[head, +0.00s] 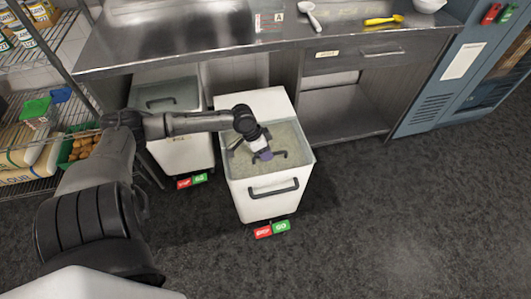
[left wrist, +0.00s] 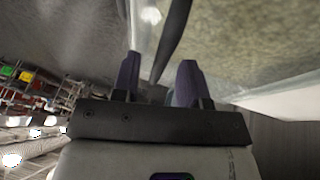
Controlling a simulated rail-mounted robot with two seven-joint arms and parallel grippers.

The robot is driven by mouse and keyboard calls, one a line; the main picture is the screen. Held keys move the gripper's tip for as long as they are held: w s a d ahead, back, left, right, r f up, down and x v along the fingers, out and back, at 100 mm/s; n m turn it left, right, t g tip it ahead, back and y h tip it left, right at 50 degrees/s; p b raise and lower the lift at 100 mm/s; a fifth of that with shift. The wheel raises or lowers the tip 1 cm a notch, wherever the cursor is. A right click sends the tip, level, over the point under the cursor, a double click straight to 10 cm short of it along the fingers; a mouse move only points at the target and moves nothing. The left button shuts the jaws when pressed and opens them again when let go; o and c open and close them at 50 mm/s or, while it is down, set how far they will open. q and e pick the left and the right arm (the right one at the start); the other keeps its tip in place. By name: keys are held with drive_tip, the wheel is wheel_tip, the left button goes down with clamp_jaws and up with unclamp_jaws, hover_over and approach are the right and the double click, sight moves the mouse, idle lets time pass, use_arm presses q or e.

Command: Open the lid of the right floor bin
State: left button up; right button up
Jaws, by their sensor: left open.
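The right floor bin (head: 260,205) is a white bin standing forward of the counter, with pale granular contents showing in its upper part. A dark bar handle (head: 275,187) is at its front; whether the clear lid lies fully shut is hard to tell. My left gripper (head: 268,157) is open above the contents area, behind the handle in the head view. In the left wrist view, a dark bar (left wrist: 175,40) appears between the two fingers, beside a clear edge; contact cannot be told. My right gripper is not in view.
Another floor bin (head: 185,153) with a grey lid stands to the left. The steel counter (head: 220,45) runs behind, holding a white scoop (head: 311,15) and yellow spoon (head: 383,20). A wire rack (head: 45,50) is at left. The floor (head: 400,210) at right is clear.

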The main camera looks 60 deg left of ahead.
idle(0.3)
use_arm(q)
clamp_jaws()
idle(0.4)
